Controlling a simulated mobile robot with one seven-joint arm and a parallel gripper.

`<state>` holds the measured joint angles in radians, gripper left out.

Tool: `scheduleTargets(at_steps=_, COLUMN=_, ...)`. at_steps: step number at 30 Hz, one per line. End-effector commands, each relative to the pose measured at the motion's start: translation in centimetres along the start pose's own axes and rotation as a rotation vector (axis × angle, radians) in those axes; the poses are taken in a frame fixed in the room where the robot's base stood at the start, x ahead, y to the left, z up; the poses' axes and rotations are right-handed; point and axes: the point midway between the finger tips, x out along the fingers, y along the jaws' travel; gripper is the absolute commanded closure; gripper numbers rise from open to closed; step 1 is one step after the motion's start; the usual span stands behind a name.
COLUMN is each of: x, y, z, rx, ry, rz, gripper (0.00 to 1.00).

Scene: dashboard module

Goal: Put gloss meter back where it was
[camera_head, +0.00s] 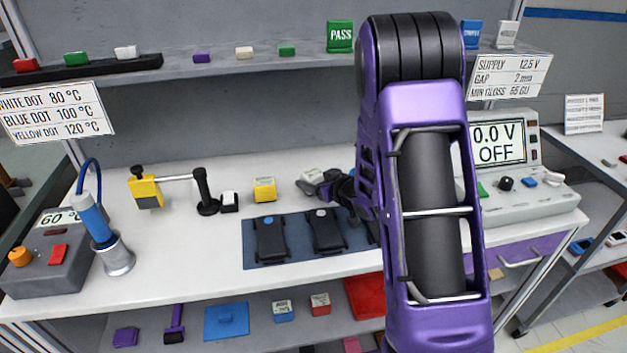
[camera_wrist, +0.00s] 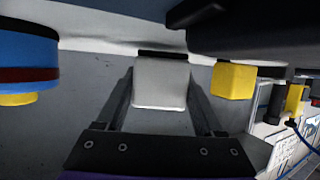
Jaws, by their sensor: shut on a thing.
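My gripper (camera_wrist: 163,85) is shut on a pale grey-white block (camera_wrist: 160,82) with a dark strip along one end, held between its two fingers. The block looks like the gloss meter, though no label on it can be read. In the head view the pale block (camera_head: 312,174) shows at the tip of my gripper (camera_head: 322,188), above the back part of the white bench, just right of a yellow block (camera_head: 264,190). Whether it touches the bench cannot be told. The yellow block also shows beside it in the wrist view (camera_wrist: 233,81).
A blue mat (camera_head: 259,252) with dark modules (camera_head: 271,240) lies in front. To the left stand a small white-topped block (camera_head: 229,201), a yellow-headed stand (camera_head: 146,190) and a heater unit (camera_head: 50,258). A power supply (camera_head: 555,199) stands right. A shelf (camera_head: 220,68) runs above. My arm hides the bench behind it.

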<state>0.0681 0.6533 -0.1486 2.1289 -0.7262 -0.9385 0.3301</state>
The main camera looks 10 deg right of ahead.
Motion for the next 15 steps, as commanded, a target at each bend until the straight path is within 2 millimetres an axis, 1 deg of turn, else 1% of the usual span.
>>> scheduleTargets(at_steps=4, x=0.22, y=0.00, z=0.47, rx=0.000, ry=0.001, rz=0.000, gripper=1.00)
scheduleTargets(at_steps=7, x=0.18, y=-0.02, z=0.35, rx=0.000, ry=0.001, rz=0.000, gripper=1.00)
scheduleTargets(at_steps=8, x=0.18, y=-0.03, z=0.41, rx=0.000, ry=0.000, rz=0.000, gripper=0.27)
scheduleTargets(at_steps=12, x=0.18, y=-0.03, z=0.42, rx=0.000, ry=0.000, rz=-0.001, gripper=0.02)
scheduleTargets(at_steps=15, x=0.18, y=-0.03, z=0.42, rx=0.000, ry=0.000, rz=-0.001, gripper=0.00)
